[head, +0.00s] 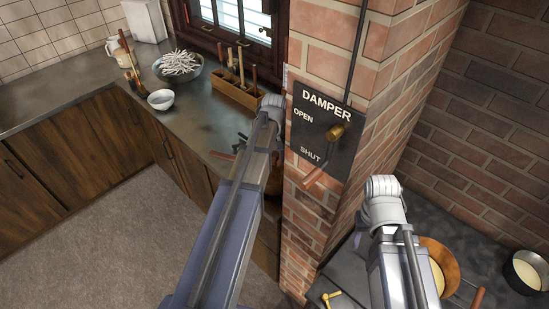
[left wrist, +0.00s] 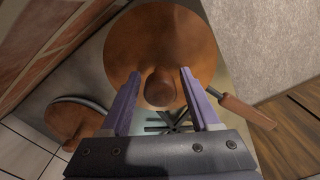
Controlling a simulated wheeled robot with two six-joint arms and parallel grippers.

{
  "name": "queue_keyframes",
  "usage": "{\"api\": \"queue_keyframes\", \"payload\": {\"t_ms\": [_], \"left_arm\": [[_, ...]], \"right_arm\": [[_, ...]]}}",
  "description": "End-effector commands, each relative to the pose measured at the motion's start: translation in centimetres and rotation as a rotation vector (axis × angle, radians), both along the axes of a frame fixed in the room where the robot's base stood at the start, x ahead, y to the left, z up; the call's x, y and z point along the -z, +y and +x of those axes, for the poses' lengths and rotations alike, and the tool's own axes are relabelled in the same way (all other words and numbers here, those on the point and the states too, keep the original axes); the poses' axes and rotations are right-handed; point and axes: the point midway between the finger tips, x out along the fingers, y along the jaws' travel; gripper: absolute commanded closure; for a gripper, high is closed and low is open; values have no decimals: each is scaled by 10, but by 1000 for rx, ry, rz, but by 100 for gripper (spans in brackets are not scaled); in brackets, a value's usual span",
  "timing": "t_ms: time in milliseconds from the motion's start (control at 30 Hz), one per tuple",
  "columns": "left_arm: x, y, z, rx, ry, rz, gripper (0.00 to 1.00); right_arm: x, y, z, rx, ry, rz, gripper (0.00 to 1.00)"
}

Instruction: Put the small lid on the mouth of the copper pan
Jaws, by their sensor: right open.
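In the left wrist view a large round brown lid (left wrist: 185,35) with a knob (left wrist: 160,88) lies below my left gripper (left wrist: 160,74). The fingers are open on both sides of the knob, with a gap at each side. A smaller brown lid (left wrist: 72,118) with a pale rim lies at lower left. In the head view a copper-coloured pan (head: 440,257) with pale contents stands at lower right, partly hidden by my right arm. My left gripper is hidden behind its arm there; only a purple sliver of my right gripper (head: 358,238) shows beside its wrist.
A brick pillar (head: 300,215) with a damper plate (head: 323,130) stands between my arms. A dark pan (head: 526,272) stands at far right. A wooden handle (left wrist: 248,112) sticks out beside the large lid. A tool box (head: 235,93) and bowls (head: 161,99) stand on the left counter.

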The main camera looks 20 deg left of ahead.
Motion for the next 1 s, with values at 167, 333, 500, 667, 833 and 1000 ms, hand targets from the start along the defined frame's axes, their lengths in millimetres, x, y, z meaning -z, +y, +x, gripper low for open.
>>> {"api": "queue_keyframes", "payload": {"t_ms": [167, 333, 500, 667, 833, 1000], "left_arm": [[0, 0, 0, 0, 0, 0, 29], [-1, 0, 0, 0, 0, 0, 29], [-8, 0, 0, 0, 0, 0, 29], [-23, 0, 0, 0, 0, 0, 29], [-47, 0, 0, 0, 0, 0, 29], [-74, 0, 0, 0, 0, 0, 29]], "right_arm": [[0, 0, 0, 0, 0, 0, 50], [-1, 0, 0, 0, 0, 0, 50], [-8, 0, 0, 0, 0, 0, 50], [-23, 0, 0, -1, 0, 0, 50], [-47, 0, 0, 1, 0, 0, 50], [-74, 0, 0, 7, 0, 2, 50]]}}
